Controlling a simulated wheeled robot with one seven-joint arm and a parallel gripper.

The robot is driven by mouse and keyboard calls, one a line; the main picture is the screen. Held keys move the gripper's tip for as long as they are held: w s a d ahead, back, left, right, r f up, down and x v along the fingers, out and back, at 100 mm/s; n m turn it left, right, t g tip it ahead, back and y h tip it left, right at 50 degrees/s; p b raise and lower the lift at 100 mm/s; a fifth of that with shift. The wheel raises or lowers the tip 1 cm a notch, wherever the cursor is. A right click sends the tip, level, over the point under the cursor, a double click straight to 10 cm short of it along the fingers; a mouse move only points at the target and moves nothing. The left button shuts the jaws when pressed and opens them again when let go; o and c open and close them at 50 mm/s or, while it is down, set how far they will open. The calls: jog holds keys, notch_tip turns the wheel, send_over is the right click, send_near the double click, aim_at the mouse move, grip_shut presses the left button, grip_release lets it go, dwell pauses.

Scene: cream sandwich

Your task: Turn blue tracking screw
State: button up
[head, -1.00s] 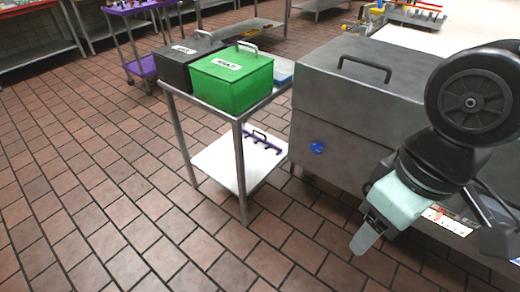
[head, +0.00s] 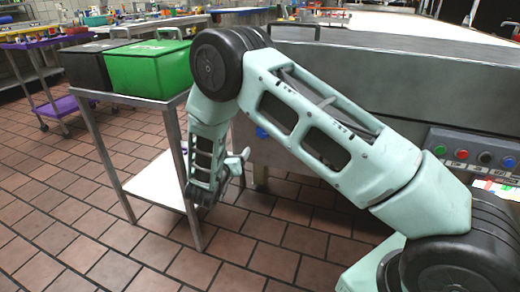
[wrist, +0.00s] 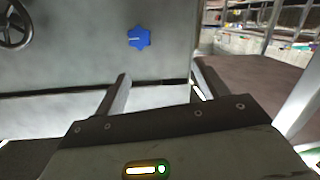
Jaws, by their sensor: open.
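The blue tracking screw (wrist: 139,38) is a lobed blue knob on the grey metal machine face in the wrist view. In the head view only a small part of the blue screw (head: 262,132) shows beside my arm. My gripper (wrist: 160,86) is open and empty, its two fingers apart at the lower middle of the wrist view. In the head view my gripper (head: 240,162) is near the machine's left end, partly hidden by my arm.
A dark handwheel (wrist: 14,26) is on the machine face at the wrist view's left. A metal table with a green box (head: 148,70) and a black box (head: 88,66) stands left of my arm. A button panel (head: 474,155) is at the right. Tiled floor at the left is open.

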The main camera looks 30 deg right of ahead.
notch_tip(320, 180, down, 2)
jog(key=s+d+h, duration=0.1)
jog(key=d+h, duration=0.1)
jog(key=d, duration=0.1)
jog(key=b, duration=0.4)
send_near(262, 132)
jog(key=shift+m+g, duration=0.3)
jog(key=x, duration=0.9)
jog(key=shift+w, duration=0.25)
jog(key=c, duration=1)
